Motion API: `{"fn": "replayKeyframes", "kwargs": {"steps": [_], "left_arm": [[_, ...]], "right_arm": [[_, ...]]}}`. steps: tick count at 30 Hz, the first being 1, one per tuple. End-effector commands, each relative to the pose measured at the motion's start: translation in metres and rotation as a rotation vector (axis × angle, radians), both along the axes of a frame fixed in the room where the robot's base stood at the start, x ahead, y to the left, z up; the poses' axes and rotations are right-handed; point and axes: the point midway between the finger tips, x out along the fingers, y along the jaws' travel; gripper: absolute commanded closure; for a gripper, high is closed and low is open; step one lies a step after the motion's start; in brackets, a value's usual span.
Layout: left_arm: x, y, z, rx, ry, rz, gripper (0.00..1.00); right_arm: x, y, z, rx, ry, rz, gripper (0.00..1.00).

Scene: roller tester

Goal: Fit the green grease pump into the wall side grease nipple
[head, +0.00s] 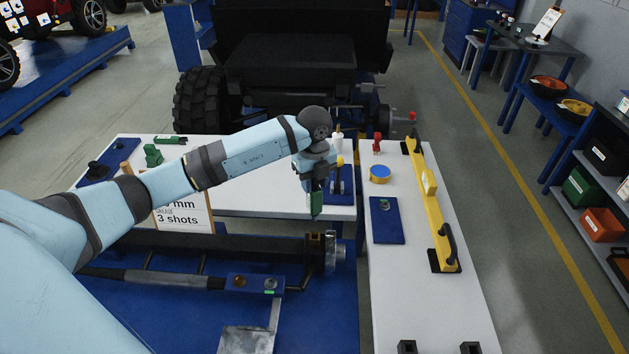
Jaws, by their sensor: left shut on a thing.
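My left gripper (317,178) is shut on the green grease pump (316,204), which hangs roughly upright below it, pointing down. The pump's lower end is over the end of the dark roller shaft (240,244), close to a brown and grey bearing end (329,252). I cannot tell whether the pump touches anything there. A grease nipple cannot be made out at this size; a blue block (256,284) with round fittings and a small green light sits in front of the roller. My right gripper is not in view.
A white bench (262,200) lies behind the roller, with a sign (184,214) reading "3 shots". A vehicle stands behind.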

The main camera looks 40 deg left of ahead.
Motion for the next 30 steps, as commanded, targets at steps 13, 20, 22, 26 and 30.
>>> {"fn": "replayKeyframes", "kwargs": {"steps": [13, 20, 22, 26, 30], "left_arm": [[0.0, 0.0, -0.034, 0.0, 0.001, -0.001, 1.0], [0.0, 0.0, -0.053, 0.0, -0.001, -0.002, 1.0], [0.0, 0.0, -0.056, 0.0, -0.001, -0.002, 1.0], [0.0, 0.0, -0.058, 0.0, -0.001, -0.002, 1.0], [0.0, 0.0, -0.058, 0.0, -0.001, -0.002, 1.0]], "right_arm": [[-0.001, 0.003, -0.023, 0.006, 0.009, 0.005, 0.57], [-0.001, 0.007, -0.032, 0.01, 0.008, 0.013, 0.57], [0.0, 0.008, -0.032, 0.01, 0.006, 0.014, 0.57], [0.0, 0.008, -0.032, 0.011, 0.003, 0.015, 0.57], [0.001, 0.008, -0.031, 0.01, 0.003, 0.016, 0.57]]}}
